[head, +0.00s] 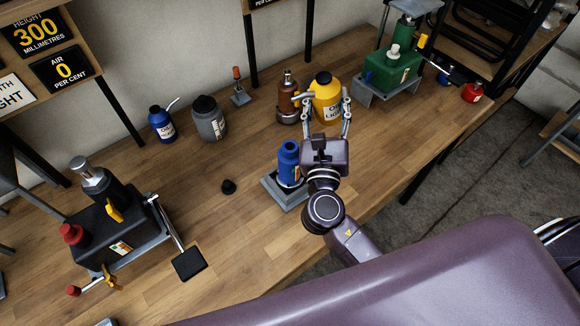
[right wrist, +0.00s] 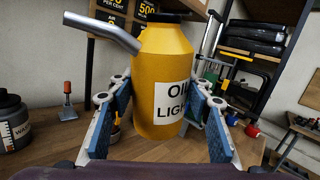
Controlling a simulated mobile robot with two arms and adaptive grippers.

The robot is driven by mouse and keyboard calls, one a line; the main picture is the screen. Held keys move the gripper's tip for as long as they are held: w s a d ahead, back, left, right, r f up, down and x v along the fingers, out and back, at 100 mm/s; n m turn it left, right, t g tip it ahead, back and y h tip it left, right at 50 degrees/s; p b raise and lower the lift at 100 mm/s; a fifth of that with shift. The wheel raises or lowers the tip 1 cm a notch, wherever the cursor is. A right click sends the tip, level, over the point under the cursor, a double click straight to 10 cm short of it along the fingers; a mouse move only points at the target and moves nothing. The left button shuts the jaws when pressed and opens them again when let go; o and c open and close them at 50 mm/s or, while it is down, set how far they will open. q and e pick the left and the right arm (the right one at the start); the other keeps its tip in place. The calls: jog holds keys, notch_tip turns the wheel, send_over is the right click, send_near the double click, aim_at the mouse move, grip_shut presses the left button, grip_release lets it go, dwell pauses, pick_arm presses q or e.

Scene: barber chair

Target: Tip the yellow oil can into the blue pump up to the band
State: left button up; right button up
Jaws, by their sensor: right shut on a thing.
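The yellow oil can (head: 327,104), labelled "OIL LIGHT", is upright at the back of the wooden bench. My right gripper (head: 335,98) is shut on it, with a finger on each side. In the right wrist view the can (right wrist: 160,75) shows its grey metal spout pointing left. I cannot tell whether its base touches the bench. The blue pump (head: 288,160) stands upright on a grey base plate nearer the front, just left of my right wrist, which hides part of it. I cannot make out its band. My left gripper is not in view.
A brown can (head: 287,105) stands close left of the yellow can. A green pump unit (head: 390,72) is to the right, a black one (head: 100,225) at front left. A black cap (head: 228,187) lies on bare bench.

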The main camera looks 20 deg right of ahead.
aim_at(329, 87)
notch_tip(329, 87, up, 2)
jog(key=shift+p, duration=0.65)
jog(key=shift+r+p, duration=0.6)
jog(key=shift+r, duration=0.5)
